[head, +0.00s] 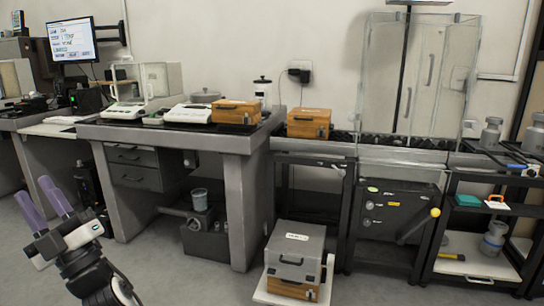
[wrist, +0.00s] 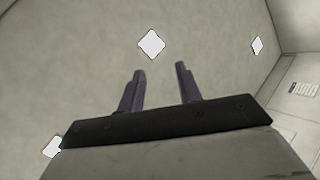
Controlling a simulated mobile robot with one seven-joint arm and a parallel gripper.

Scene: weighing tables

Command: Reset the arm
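My gripper (head: 56,198) is at the lower left of the head view, raised in front of the weighing tables, with its two purple fingers pointing up. The fingers stand apart with nothing between them. In the wrist view my gripper (wrist: 160,82) shows the same two fingers spread and empty against the ceiling. My arm runs down to the bottom edge of the head view. No object touches the gripper.
A grey weighing table (head: 240,143) holds balances and a wooden box (head: 236,112). Another wooden box (head: 309,123) stands to its right. A grey case (head: 294,255) sits low in front. A monitor (head: 73,40) is at back left. Open floor lies around the gripper.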

